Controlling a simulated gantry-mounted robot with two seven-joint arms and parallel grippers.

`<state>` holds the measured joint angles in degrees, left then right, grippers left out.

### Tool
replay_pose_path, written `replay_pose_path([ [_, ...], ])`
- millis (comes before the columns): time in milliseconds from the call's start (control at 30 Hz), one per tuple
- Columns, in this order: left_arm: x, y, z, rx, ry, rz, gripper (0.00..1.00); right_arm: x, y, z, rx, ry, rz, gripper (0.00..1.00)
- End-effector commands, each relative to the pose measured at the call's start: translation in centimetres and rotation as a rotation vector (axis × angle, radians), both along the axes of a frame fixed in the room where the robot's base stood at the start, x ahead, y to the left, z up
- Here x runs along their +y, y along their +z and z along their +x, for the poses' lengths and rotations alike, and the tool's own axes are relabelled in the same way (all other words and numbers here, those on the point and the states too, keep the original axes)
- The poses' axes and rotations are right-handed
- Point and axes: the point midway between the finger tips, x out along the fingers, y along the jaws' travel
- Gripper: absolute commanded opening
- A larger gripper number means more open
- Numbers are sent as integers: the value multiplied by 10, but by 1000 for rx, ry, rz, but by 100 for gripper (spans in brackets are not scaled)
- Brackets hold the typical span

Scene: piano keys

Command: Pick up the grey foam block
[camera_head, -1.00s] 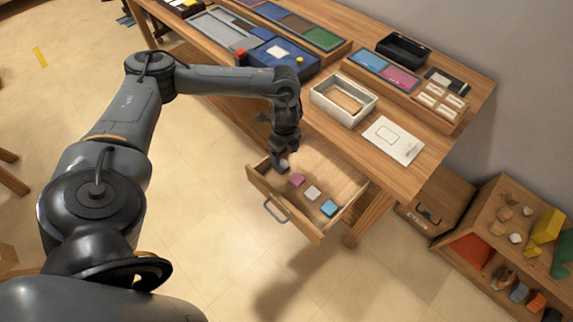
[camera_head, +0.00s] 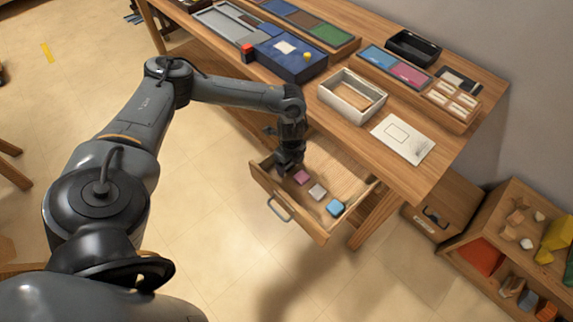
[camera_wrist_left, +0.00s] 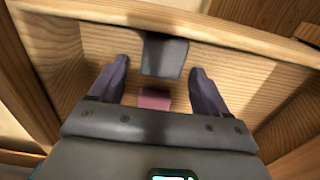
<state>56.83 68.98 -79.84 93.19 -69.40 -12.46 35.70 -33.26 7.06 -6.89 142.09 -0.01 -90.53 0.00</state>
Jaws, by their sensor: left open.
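A dark grey block (camera_wrist_left: 165,57) lies in the open drawer (camera_head: 268,184), near the drawer's front board in the left wrist view. My left gripper (camera_wrist_left: 160,68) is open above it, with one finger on each side and visible gaps between. In the head view my left gripper (camera_head: 289,165) is over the drawer's left end and mostly hides this block. A pink block (camera_head: 302,177) lies beside it; it also shows in the left wrist view (camera_wrist_left: 154,99). A light grey block (camera_head: 317,191) and a blue block (camera_head: 335,207) follow in a row. My right gripper is not in view.
The drawer walls stand close around the blocks. The table (camera_head: 355,147) overhangs the drawer's back and holds a white box (camera_head: 352,96), a paper sheet (camera_head: 403,139) and several trays. A low shelf (camera_head: 487,233) with coloured pieces stands at right. The floor in front is clear.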

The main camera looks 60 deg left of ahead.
Motion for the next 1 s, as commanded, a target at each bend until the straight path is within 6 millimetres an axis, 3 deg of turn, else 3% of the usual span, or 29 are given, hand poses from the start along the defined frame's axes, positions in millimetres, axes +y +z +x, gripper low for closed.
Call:
replay_pose_path([
  [133,0,0,0,0,0,0,74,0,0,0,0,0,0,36],
  [500,0,1,0,0,0,0,17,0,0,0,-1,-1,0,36],
  [1000,0,12,0,0,1,0,17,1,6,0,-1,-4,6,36],
])
